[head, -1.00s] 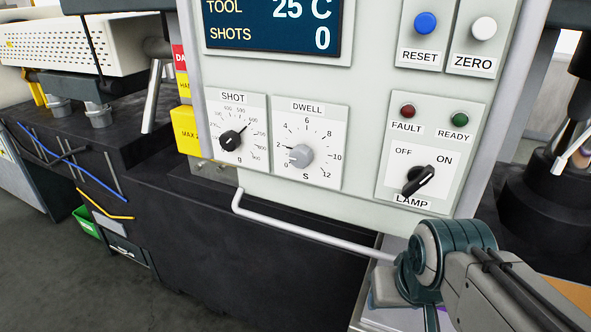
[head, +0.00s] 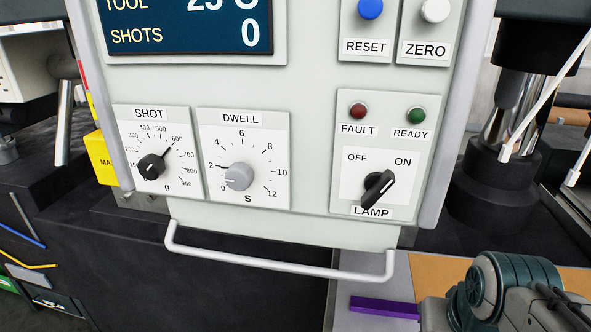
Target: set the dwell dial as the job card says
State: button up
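The dwell dial (head: 238,176) is a grey round knob on a white plate marked DWELL, with a scale from 0 to 12 and the letter S below. Its pointer is faint and seems to be on the lower left of the scale, near 0 to 2; I cannot tell the exact setting. Nothing touches the dial. Part of my arm shows at the lower right, well away from the dial. My gripper is not in view. I see no readable job card.
Left of the dial is the black SHOT knob (head: 151,167). To the right is the LAMP switch (head: 378,188). A display (head: 185,25) reads SHOTS 0. A pale handle bar (head: 280,266) crosses below the panel. A purple block (head: 385,307) lies on a grey surface.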

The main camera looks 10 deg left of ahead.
aim_at(239, 176)
jog(key=z, duration=0.5)
jog(key=k, duration=0.25)
jog(key=u, duration=1.2)
